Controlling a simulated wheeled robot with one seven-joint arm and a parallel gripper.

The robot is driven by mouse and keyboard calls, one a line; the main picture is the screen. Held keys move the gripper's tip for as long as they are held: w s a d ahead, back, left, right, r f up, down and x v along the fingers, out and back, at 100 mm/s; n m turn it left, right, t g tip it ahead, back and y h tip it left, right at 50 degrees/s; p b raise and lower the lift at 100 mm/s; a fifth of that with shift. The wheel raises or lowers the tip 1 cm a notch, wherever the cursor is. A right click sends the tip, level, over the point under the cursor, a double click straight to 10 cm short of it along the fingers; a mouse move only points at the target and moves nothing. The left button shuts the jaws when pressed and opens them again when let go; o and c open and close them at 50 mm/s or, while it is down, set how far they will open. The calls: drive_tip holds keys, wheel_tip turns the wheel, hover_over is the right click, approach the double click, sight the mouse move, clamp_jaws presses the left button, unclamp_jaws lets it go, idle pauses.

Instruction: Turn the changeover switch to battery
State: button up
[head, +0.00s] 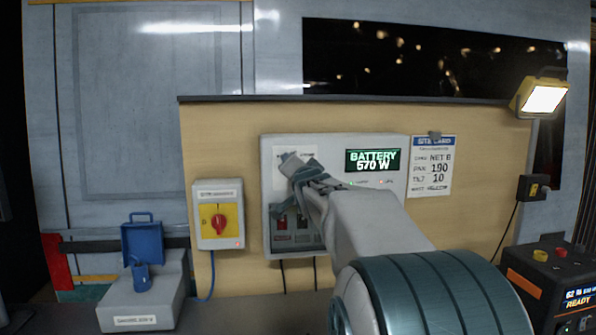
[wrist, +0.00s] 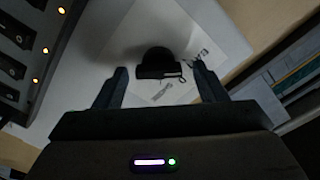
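A grey control box (head: 385,225) is fixed to the wooden panel, with a lit display (head: 373,160) reading "BATTERY 570 W". In the wrist view a dark rotary knob (wrist: 158,62) sits on a white label plate (wrist: 120,60) with small lettering I cannot read. My gripper (head: 298,170) is at the upper left of this box and hides the knob in the head view. In the wrist view my gripper's fingers (wrist: 160,84) stand apart, one on each side of the knob, with visible gaps. The knob's pointed setting is unclear.
A smaller box with a red knob on a yellow plate (head: 219,222) hangs to the left. A paper sheet (head: 433,167), a work lamp (head: 542,97) and an orange-black unit reading READY (head: 545,285) are right.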

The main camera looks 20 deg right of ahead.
drive_tip(key=shift+s, duration=0.1)
drive_tip(key=b+v, duration=0.2)
drive_tip(key=v, duration=1.1)
drive_tip(key=shift+s, duration=0.3)
drive_tip(key=shift+a, duration=0.15)
drive_tip(key=s+a+f+n+g+y+p, duration=0.25)
drive_tip(key=s+a+f+g+p, duration=0.2)
drive_tip(key=f, duration=0.25)
drive_tip(key=s+a+f+n+g+y+p, duration=0.1)
drive_tip(key=s+a+f+n+g+p, duration=0.3)
drive_tip(key=f, duration=0.3)
drive_tip(key=s+a+f+n+g+p, duration=0.1)
drive_tip(key=s+a+f+n+g, duration=0.1)
drive_tip(key=s, duration=0.4)
drive_tip(key=s+a+f+n+g+y+p, duration=0.1)
drive_tip(key=s+a+f+n+g+p, duration=0.1)
drive_tip(key=s+a+f+n+g, duration=0.1)
wheel_tip(320, 180, down, 3)
drive_tip(key=s+a+g, duration=0.1)
drive_tip(key=s, duration=0.2)
drive_tip(key=shift+r, duration=0.2)
drive_tip(key=shift+w+y, duration=0.1)
drive_tip(key=shift+y, duration=0.15)
